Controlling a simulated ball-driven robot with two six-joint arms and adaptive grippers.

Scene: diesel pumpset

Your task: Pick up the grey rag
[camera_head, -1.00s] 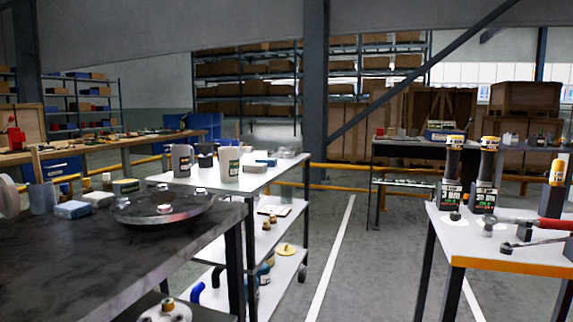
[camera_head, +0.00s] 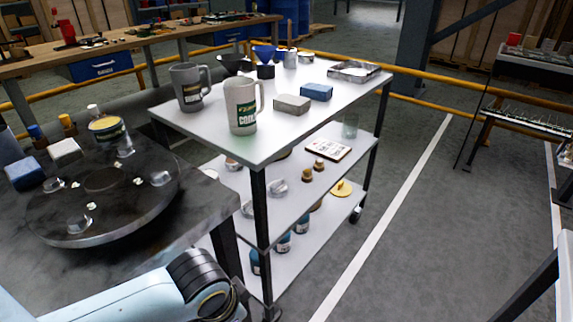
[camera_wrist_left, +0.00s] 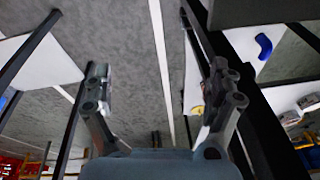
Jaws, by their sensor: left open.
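A grey, block-shaped folded cloth (camera_head: 292,104), which looks like the grey rag, lies on the white top of the cart (camera_head: 200,142) in the head view. It lies just left of a similar blue one (camera_head: 316,92) and right of a grey-white mug (camera_head: 243,104). My left gripper (camera_wrist_left: 162,90) shows in the wrist view with its two fingers wide apart and nothing between them. Floor lies behind the fingers. The rag is not seen in the wrist view. In the head view only my left arm shows at the bottom left; its gripper is outside the picture. My right gripper is not in view.
A dark table (camera_head: 196,215) with a round metal disc (camera_head: 103,200) stands in front left. The floor (camera_head: 440,210) right of the cart is clear.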

